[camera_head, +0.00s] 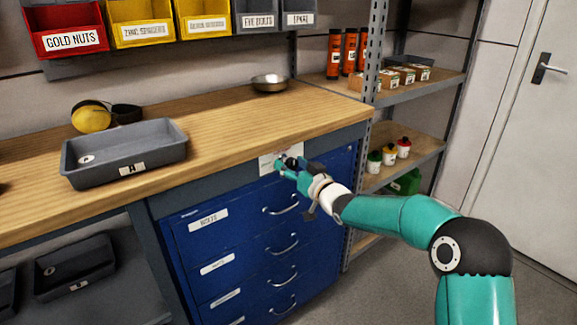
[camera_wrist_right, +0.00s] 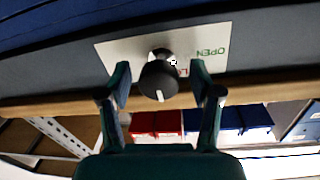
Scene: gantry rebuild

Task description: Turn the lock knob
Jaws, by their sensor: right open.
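The lock knob (camera_wrist_right: 159,80) is a black round knob with a white pointer line, on a white plate (camera_wrist_right: 118,56) marked OPEN in green and a partly hidden red word. In the wrist view its pointer line is toward the bottom of the picture. My right gripper (camera_wrist_right: 158,80) is open, with one finger on each side of the knob; I cannot tell whether they touch it. In the head view the right gripper (camera_head: 284,163) is at the white plate (camera_head: 266,164) above the blue drawers, and hides the knob. My left gripper is not in view.
The blue drawer cabinet (camera_head: 232,243) with metal handles is under the wooden bench (camera_head: 224,108). A grey tray (camera_head: 163,147) and a metal bowl (camera_head: 269,82) are on the bench. A metal shelf (camera_head: 423,146) stands at the right. Open floor lies in front.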

